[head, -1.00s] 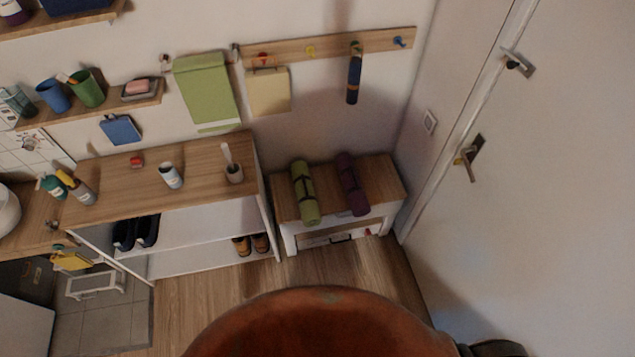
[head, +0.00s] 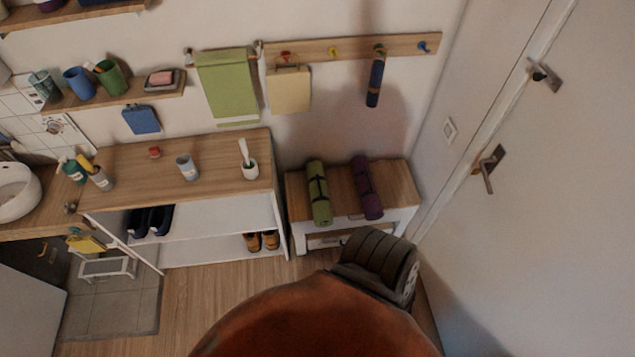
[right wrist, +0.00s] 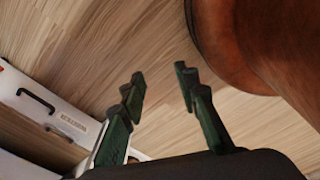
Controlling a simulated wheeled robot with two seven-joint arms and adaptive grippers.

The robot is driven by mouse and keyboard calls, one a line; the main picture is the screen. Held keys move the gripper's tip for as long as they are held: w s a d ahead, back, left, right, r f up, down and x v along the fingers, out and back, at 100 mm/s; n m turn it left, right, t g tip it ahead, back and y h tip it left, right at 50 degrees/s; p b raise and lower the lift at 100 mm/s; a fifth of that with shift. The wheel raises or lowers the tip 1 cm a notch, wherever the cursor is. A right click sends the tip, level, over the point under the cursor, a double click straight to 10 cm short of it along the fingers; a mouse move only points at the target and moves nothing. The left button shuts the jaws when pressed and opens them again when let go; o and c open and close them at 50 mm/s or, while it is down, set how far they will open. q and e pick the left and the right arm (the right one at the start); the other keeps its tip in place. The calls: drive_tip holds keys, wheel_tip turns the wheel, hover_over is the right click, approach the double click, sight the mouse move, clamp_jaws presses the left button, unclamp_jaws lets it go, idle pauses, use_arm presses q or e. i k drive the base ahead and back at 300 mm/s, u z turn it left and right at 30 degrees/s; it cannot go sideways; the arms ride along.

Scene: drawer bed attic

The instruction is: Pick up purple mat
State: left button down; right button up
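The purple mat (head: 366,187) is rolled up and lies on the wooden top of a small white bench (head: 402,180) in the head view, to the right of a rolled green mat (head: 319,194). Dark straps go around it. My right gripper (right wrist: 160,74) shows in the right wrist view. Its two green-and-black fingers are apart, with only wood floor seen between them. In the head view a dark grey part of my arm is in front of the bench, and the right fingers do not show. My left gripper is in no view.
A white shelf unit (head: 218,238) with shoes stands left of the bench. A door (head: 545,235) is on the right. A blue roll (head: 375,83) hangs from the hook rail above. In the right wrist view a white drawer front with a dark handle (right wrist: 37,101) is at left.

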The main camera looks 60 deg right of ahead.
sight(369, 197)
drive_tip(key=u, duration=0.15)
drive_tip(key=i, duration=1.4)
drive_tip(key=z, duration=2.65)
